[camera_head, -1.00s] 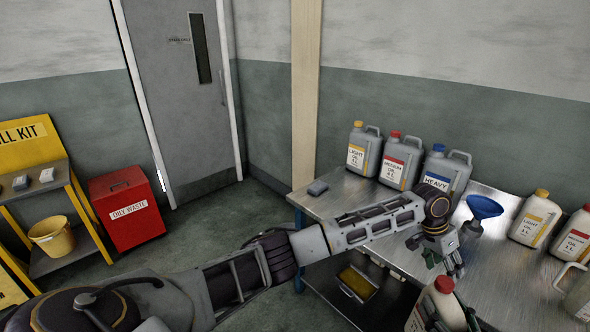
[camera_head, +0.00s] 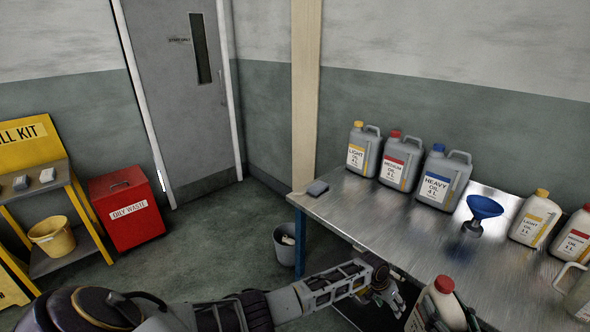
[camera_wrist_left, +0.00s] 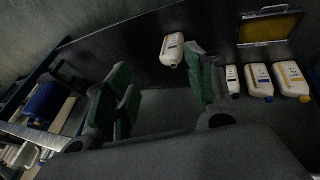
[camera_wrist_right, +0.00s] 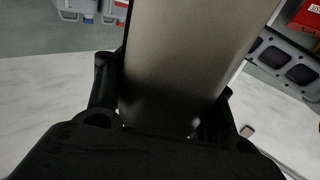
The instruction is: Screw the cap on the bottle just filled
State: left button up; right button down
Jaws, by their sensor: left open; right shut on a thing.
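The bottle (camera_head: 444,307), pale with a red cap (camera_head: 444,284) at its top, stands near the bottom edge of the head view, in front of the table. My right gripper (camera_wrist_right: 162,95) is shut around its body, which fills the middle of the right wrist view. The cap sits at the bottle's mouth; how tightly it is screwed on cannot be told. My left gripper (camera_head: 388,298) is to the left of the bottle, apart from the cap. It is open and empty, its green-padded fingers spread in the left wrist view (camera_wrist_left: 158,80).
The steel table (camera_head: 400,228) carries large jugs, including the blue-capped heavy oil jug (camera_head: 442,180), a blue funnel (camera_head: 485,207) and small bottles, including a yellow-labelled one (camera_head: 534,218). A grey bin (camera_head: 285,246) stands by its left end. The table's near middle is clear.

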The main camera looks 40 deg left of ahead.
pick_arm(q)
jog(key=s+a+f+n+y, duration=0.1)
jog(key=s+a+f, duration=0.4)
jog(key=s+f, duration=0.35)
jog(key=s+a+f+y, duration=0.1)
jog(key=s+a+f, duration=0.5)
jog(key=f, duration=0.4)
jog(key=s+a+f+n+y, duration=0.1)
jog(key=s+a+f, duration=0.2)
jog(key=s+f, duration=0.6)
jog(key=s+a+f, duration=0.3)
jog(key=s+f, duration=0.1)
jog(key=s, duration=0.7)
jog(key=s+a+f+m+g+y, duration=0.1)
jog(key=s+a+f, duration=0.2)
jog(key=s, duration=0.8)
jog(key=s+a+f, duration=0.4)
jog(key=s+f, duration=0.1)
jog(key=s, duration=0.7)
jog(key=shift+m+g, duration=0.3)
jog(key=shift+g, duration=0.1)
jog(key=shift+s, duration=0.1)
